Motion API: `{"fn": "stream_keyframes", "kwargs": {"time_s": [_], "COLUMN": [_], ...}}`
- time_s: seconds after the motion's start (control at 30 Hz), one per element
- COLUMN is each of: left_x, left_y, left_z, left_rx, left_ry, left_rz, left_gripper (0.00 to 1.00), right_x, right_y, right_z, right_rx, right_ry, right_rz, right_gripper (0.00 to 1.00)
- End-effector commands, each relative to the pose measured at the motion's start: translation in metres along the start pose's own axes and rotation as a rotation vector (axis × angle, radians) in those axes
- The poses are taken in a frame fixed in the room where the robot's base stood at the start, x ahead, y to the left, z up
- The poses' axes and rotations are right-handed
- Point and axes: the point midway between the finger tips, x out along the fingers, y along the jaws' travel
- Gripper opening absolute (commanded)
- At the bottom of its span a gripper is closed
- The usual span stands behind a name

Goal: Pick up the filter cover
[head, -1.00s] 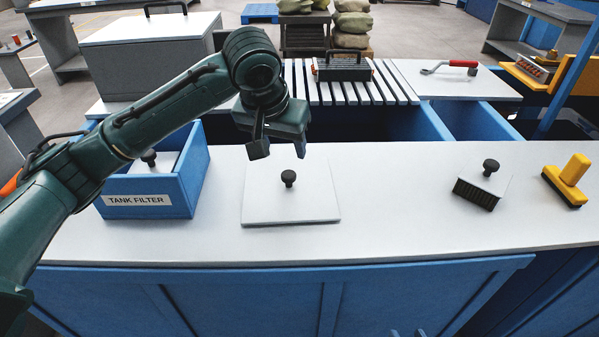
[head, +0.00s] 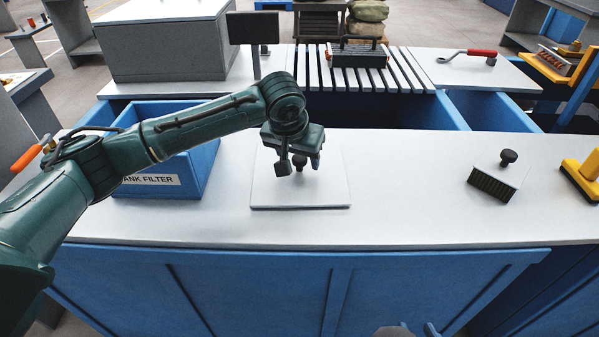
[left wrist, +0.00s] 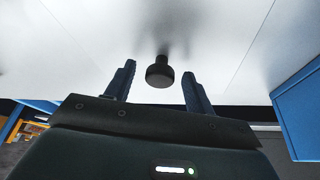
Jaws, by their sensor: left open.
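The filter cover (head: 325,190) is a flat white square plate with a black knob, lying on the white worktop. In the left wrist view the plate (left wrist: 215,45) fills the upper part, and its round black knob (left wrist: 160,75) sits between the fingers. My left gripper (head: 299,165) is over the plate, pointing down, with one finger on each side of the knob. In the left wrist view my left gripper (left wrist: 159,68) is open, with gaps on both sides of the knob. In the head view the gripper partly hides the knob.
A blue bin (head: 200,165) labelled as tank filter stands left, behind my left arm. A black-bristled brush (head: 492,185) and a yellow tool (head: 582,175) lie right. Behind are a slatted rack (head: 400,72) and a red-handled tool (head: 470,53).

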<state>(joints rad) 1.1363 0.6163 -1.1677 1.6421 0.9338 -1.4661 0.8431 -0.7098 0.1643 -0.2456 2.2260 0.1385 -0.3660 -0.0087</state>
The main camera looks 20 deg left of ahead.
Motion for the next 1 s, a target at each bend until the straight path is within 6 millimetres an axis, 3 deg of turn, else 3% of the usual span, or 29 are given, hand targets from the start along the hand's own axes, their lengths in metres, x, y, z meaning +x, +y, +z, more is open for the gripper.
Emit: {"fn": "stream_keyframes", "kwargs": {"time_s": [0.33,1.0], "left_x": [0.0085,0.0081], "left_y": [0.0002,0.0001], "left_z": [0.0002,0.0], "left_rx": [0.001,0.0], "left_ry": [0.001,0.001], "left_rz": [0.0,0.0], "left_gripper": [0.53,0.0], "right_x": [-0.0011,-0.001], "right_y": [0.0011,0.0016], "right_z": [0.0004,0.0031], "right_rx": [-0.002,-0.003], "right_ry": [0.002,-0.006], "right_rz": [0.003,0.003], "right_gripper": [0.36,0.36]}}
